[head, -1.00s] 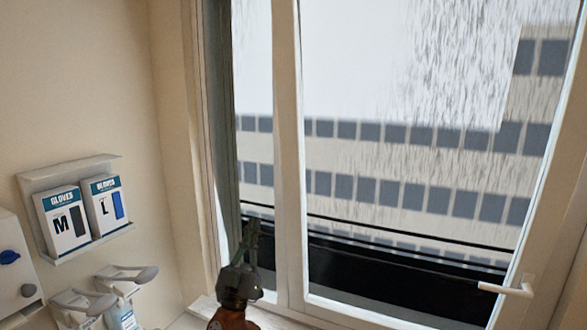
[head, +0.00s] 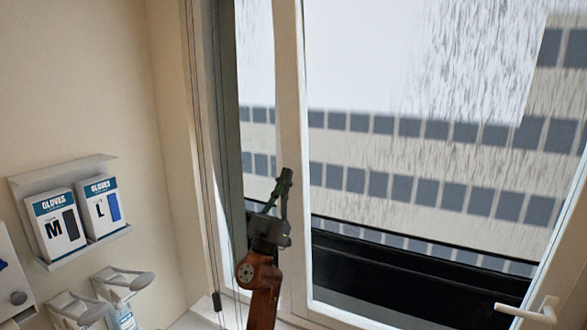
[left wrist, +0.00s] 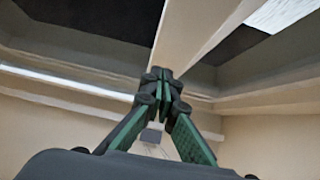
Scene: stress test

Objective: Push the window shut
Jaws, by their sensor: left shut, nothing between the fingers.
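The window sash (head: 290,95) has a pale frame with a large pane and a white handle (head: 527,312) at its lower right. A tall gap with a dark reveal shows between its left upright and the outer frame (head: 199,100). My left gripper (head: 286,178) is shut and empty, pointing up, and overlaps the sash's left upright in the head view. In the left wrist view, the closed fingertips (left wrist: 165,76) lie just below a pale upright beam (left wrist: 195,35). I cannot tell whether they touch it. My right gripper is out of view.
At the left wall, a holder (head: 90,250) carries two glove boxes, M (head: 56,228) and L (head: 101,209). Dispensers with grey levers (head: 125,281) sit below it. A pale sill (head: 200,318) runs under the window. A building shows outside.

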